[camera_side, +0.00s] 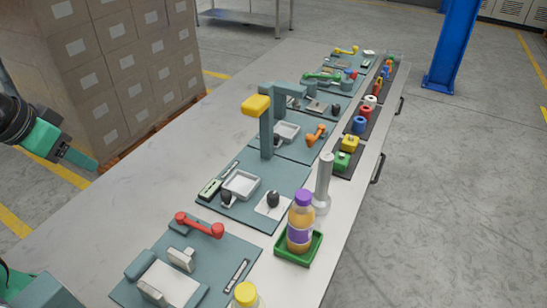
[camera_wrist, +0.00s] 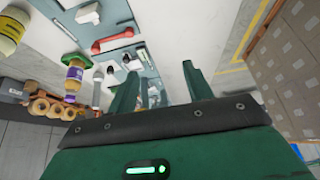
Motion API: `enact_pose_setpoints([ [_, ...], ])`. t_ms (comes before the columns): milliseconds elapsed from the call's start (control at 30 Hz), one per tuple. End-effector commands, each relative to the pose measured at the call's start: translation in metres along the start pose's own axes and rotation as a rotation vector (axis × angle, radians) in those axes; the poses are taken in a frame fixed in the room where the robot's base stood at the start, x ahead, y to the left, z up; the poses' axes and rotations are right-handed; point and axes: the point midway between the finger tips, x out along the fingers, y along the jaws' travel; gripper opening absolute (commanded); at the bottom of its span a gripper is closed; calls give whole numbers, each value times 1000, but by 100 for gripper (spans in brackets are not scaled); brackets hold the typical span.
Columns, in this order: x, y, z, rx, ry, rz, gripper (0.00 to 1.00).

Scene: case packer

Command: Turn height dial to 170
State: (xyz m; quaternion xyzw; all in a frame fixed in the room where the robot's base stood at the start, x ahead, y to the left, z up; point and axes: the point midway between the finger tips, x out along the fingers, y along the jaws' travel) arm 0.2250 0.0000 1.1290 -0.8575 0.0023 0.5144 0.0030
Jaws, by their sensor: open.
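In the side view a dark knob (camera_side: 273,199) stands on a white plate on a teal panel in the middle of the bench. A second dark knob (camera_side: 226,197) stands to its left, beside a white tray. I cannot read any marks, so I cannot tell which is the height dial or its setting. My gripper (camera_side: 86,160) is at the far left, above the bench's left side and well apart from both knobs. In the wrist view my gripper (camera_wrist: 160,78) has its two green fingers spread, with nothing between them.
A red handle (camera_side: 200,226) is on the nearest panel. A bottle with a purple cap (camera_side: 300,225) stands in a green tray (camera_side: 316,242). A teal post with a yellow head (camera_side: 257,106) rises behind the knobs. Stacked cartons (camera_side: 120,70) stand left. The bench's left strip (camera_side: 150,190) is clear.

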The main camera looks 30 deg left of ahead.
Motion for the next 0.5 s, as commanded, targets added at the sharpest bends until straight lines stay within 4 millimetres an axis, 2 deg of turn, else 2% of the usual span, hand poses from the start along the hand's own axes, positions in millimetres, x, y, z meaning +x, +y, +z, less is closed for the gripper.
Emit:
enact_pose_setpoints([
  [267,3,8,-23,113,-35,17,51],
  [500,13,25,-61,312,-87,50,51],
])
